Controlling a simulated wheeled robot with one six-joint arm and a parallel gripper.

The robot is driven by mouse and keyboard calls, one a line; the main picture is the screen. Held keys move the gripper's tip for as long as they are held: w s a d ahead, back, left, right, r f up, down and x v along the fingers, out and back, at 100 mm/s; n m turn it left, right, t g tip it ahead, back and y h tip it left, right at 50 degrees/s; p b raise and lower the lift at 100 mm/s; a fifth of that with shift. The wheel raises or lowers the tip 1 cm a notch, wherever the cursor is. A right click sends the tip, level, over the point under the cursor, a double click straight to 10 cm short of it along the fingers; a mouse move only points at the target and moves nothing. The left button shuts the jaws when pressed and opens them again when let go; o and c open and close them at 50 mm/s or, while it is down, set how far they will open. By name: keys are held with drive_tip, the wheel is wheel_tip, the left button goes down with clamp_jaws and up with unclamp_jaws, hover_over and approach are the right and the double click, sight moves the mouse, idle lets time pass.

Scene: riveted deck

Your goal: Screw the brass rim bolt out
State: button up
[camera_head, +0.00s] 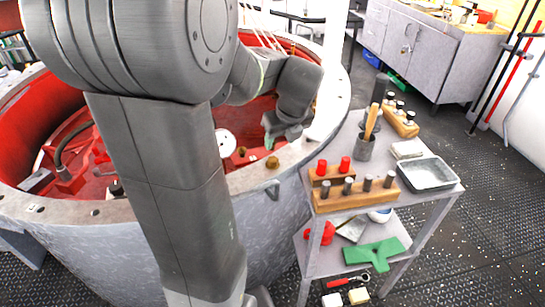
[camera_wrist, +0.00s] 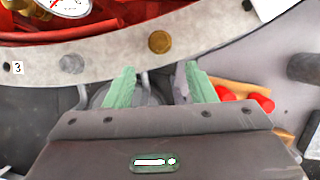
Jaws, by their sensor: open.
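The brass rim bolt (camera_head: 272,162) stands on the pale metal rim of the large round vessel, on the side facing the cart. In the wrist view its round brass head (camera_wrist: 159,42) lies on the rim, beyond the fingertips and roughly centred between them. My gripper (camera_wrist: 157,78) is open with its two green fingers spread and nothing between them. In the head view my gripper (camera_head: 268,143) hangs above the rim area, just above the bolt in the picture and apart from it. The bolt's shank is hidden in the rim.
A grey bolt (camera_wrist: 71,64) sits on the rim, left of the brass one, near a "3" label (camera_wrist: 17,67). A white gauge (camera_head: 226,142) is inside the red vessel. A cart right of the vessel holds wooden blocks with pegs (camera_head: 355,194) and a metal tray (camera_head: 428,174).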

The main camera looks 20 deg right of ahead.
sight(273, 159)
drive_tip(key=b+x, duration=0.1)
drive_tip(key=x, duration=0.9)
drive_tip(key=shift+f, duration=0.2)
drive_tip(key=c, duration=1)
